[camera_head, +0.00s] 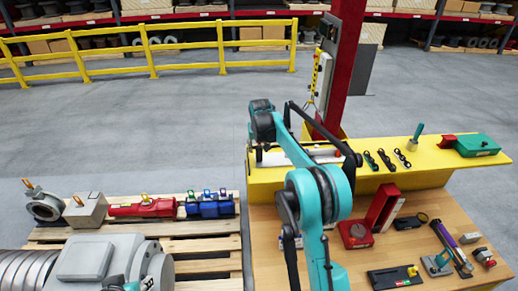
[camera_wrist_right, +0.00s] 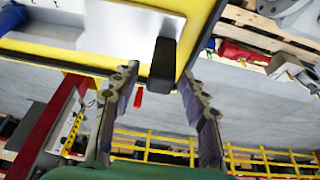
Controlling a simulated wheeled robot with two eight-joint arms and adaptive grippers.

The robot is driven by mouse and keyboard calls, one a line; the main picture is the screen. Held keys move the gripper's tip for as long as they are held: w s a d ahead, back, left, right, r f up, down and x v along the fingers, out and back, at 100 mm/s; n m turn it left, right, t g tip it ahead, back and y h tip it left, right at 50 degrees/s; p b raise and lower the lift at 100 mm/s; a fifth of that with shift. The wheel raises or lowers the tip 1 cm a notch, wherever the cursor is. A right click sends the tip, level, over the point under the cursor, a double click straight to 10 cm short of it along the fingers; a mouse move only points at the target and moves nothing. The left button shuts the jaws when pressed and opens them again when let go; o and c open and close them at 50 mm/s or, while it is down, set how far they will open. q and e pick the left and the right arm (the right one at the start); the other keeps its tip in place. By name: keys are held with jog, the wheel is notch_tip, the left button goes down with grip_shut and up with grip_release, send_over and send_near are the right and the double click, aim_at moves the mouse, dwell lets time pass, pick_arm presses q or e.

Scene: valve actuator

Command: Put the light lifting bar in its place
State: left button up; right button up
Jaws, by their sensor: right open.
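A pale bar-like part (camera_head: 300,156) with a reddish end lies at the left end of the yellow shelf; it may be the light lifting bar, but my right arm partly covers it. My right gripper (camera_head: 259,149) is over that shelf end, small and mostly hidden in the head view. In the right wrist view my right gripper (camera_wrist_right: 156,75) is open, its fingers apart. A black block-like end (camera_wrist_right: 163,65) shows between the fingertips in front of a white surface (camera_wrist_right: 130,28); I cannot tell contact. Of my left arm, only a teal and black bit shows at the bottom left edge.
The yellow shelf (camera_head: 440,172) also carries several small links and a green box (camera_head: 477,145). Tools and a red block (camera_head: 384,208) lie on the wooden table. A pallet (camera_head: 215,243) with colored parts stands left. A red post (camera_head: 342,70) rises behind the shelf.

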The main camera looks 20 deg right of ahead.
jog(key=b+v, duration=0.2)
jog(key=v, duration=1)
jog(key=s+a+r+t, duration=0.1)
jog(key=s+a+r, duration=0.15)
jog(key=s, duration=0.75)
jog(key=s+a+f+n, duration=0.1)
jog(key=s+f, duration=0.3)
jog(key=s, duration=0.5)
jog(key=s+a+f+t, duration=0.1)
jog(key=s+a+f, duration=0.2)
jog(key=s, duration=0.7)
jog(key=s+a+f+n+y, duration=0.1)
jog(key=s+a+f, duration=0.1)
jog(key=s+f, duration=0.4)
jog(key=s, duration=0.3)
jog(key=shift+s+n+t, duration=0.3)
jog(key=shift+s+t, duration=0.05)
jog(key=shift+t, duration=0.05)
notch_tip(320, 180, down, 34)
jog(key=b, duration=3.4)
jog(key=shift+f, duration=0.2)
